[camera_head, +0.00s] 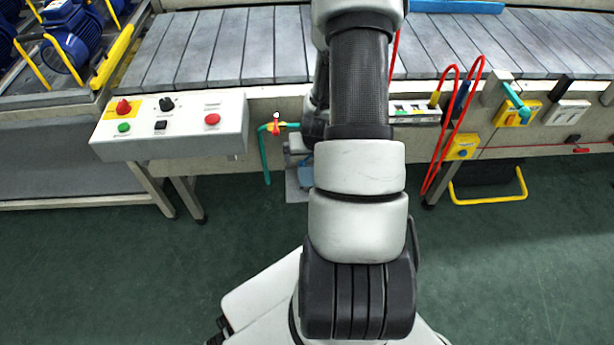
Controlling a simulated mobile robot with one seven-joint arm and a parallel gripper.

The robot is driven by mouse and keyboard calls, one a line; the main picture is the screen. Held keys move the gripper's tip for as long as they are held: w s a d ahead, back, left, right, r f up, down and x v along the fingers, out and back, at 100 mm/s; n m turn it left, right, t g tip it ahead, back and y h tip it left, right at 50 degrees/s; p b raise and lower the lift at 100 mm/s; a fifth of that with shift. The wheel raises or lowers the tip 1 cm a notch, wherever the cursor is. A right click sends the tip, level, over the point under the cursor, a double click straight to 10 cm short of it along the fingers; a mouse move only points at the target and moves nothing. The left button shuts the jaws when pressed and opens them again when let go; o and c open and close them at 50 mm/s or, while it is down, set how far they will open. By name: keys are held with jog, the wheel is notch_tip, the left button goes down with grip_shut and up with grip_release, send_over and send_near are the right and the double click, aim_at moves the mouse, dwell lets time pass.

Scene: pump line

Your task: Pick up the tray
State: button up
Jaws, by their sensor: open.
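A flat blue object (458,6), which looks like the tray, lies on the slatted conveyor at the top edge, right of my arm. Only its near edge shows; the rest is cut off by the frame, so I cannot see what it holds. My arm rises through the middle of the view, and a dark part of it shows behind the upper links. I cannot make out my gripper's fingers; they are hidden behind the arm or out of frame. Nothing of mine is seen touching the blue object.
A control box (172,124) with buttons juts from the conveyor (215,45) front at left. Blue motors (75,40) stand at upper left. The green floor (520,260) is clear at right.

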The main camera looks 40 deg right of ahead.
jog(key=b, duration=0.4)
send_near(306, 182)
jog(key=shift+s+d, duration=0.1)
jog(key=shift+d, duration=1.15)
jog(key=b+x, duration=0.1)
jog(key=x, duration=0.4)
jog(key=shift+d+f+b, duration=0.2)
jog(key=shift+f+b, duration=0.15)
jog(key=c, duration=1)
